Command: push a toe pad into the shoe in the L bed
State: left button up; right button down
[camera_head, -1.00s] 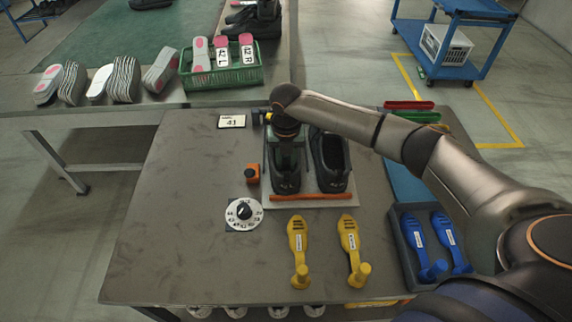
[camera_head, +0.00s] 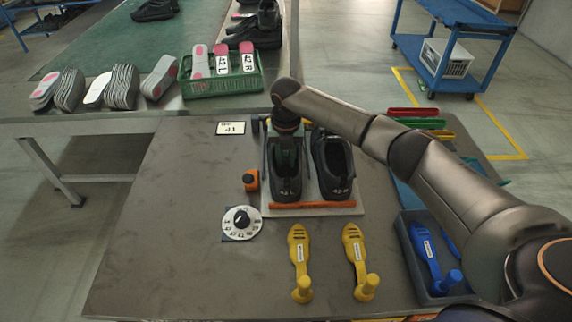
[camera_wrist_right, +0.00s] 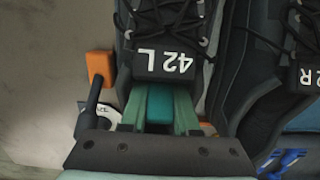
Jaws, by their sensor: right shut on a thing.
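The shoe marked 42 L (camera_head: 285,184) sits in the left bed of the shoe holder (camera_head: 313,211), beside the 42 R shoe (camera_head: 334,178). My right gripper (camera_head: 286,143) points down at the far part of the L shoe. In the right wrist view my right gripper (camera_wrist_right: 160,108) is shut on a teal piece (camera_wrist_right: 160,102), seemingly the toe pad, held between green fingers. The piece is close to the 42 L tongue label (camera_wrist_right: 165,64); how deep it sits in the shoe is hidden. My left gripper is not in view.
Two yellow tools (camera_head: 300,262) lie in front of the holder. A white dial (camera_head: 241,222) and an orange block (camera_head: 250,180) are at its left. A grey tray (camera_head: 412,264) holds blue tools at right. A green crate (camera_head: 222,84) stands behind. The table's left side is clear.

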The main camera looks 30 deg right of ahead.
jog(key=shift+w, duration=0.15)
jog(key=c, duration=0.7)
grip_release()
jog(key=shift+o, duration=0.6)
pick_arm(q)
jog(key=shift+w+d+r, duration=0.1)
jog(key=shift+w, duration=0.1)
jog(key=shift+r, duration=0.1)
pick_arm(e)
jog(key=shift+s+a+r+p, duration=0.2)
jog(key=shift+s+p, duration=0.3)
jog(key=shift+p, duration=0.4)
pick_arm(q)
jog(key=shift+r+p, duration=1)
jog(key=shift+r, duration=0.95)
pick_arm(e)
jog(key=shift+s+a+r, duration=0.2)
jog(key=shift+s+a, duration=0.05)
jog(key=shift+s, duration=0.3)
jog(key=shift+r, duration=0.1)
